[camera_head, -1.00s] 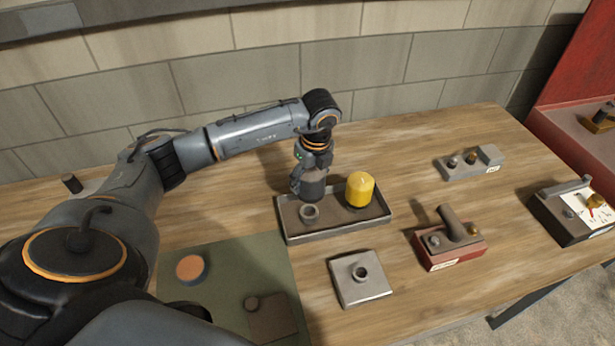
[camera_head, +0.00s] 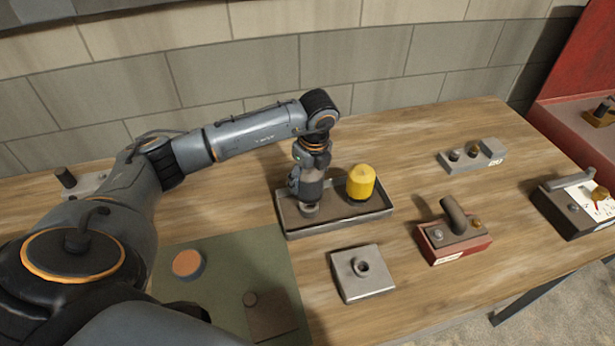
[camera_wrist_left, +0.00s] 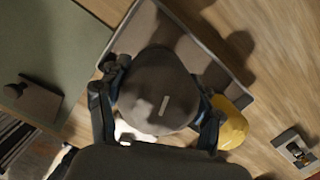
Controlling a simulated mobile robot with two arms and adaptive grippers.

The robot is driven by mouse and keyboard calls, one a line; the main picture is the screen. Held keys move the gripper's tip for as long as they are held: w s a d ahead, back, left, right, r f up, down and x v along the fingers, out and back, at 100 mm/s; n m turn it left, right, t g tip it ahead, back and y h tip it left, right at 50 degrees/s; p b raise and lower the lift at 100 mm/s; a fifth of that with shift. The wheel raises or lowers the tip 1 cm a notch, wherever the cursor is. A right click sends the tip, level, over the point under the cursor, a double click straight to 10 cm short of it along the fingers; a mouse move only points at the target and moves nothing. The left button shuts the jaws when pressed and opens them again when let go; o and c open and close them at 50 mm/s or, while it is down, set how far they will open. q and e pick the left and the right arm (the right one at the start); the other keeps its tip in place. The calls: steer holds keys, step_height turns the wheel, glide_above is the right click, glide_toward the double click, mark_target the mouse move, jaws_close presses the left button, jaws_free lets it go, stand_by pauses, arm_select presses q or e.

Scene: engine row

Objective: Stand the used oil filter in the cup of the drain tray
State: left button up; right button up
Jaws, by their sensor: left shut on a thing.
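The drain tray (camera_head: 345,223) is a shallow dark rectangular tray on the bench. Its small round cup (camera_head: 309,211) is at the tray's left front, mostly covered from above. My left gripper (camera_head: 307,190) is shut around a dark grey cylinder, apparently the used oil filter (camera_head: 312,192), held upright directly over the cup. Whether its bottom is seated in the cup is hidden. In the left wrist view the filter's rounded grey top (camera_wrist_left: 158,92) sits between the fingers. A yellow cylinder (camera_head: 361,183) stands at the right of the tray. My right gripper is not in view.
A grey block with a short stub (camera_head: 362,285) lies in front of the tray. A red-based block (camera_head: 455,245) is to its right, a grey fixture (camera_head: 470,157) behind that. A green mat (camera_head: 235,265) with an orange-topped disc (camera_head: 188,263) is at left front.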

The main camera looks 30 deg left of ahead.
mark_target(312, 171)
arm_select(q)
steer(key=shift+f+b, duration=0.7)
steer(key=shift+f, duration=0.25)
steer(key=shift+f+b, duration=0.85)
steer(key=shift+f, duration=0.25)
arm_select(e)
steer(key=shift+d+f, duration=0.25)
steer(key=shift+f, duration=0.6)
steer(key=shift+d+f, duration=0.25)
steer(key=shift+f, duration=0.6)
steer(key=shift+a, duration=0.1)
arm_select(q)
steer(key=o, duration=1.3)
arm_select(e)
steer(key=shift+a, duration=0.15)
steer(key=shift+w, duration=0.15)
arm_select(q)
steer(key=r, duration=0.4)
steer(key=d+r, duration=0.1)
steer(key=r, duration=0.7)
steer(key=shift+s+d, duration=0.3)
steer(key=shift+d, duration=0.1)
steer(key=shift+f, duration=0.1)
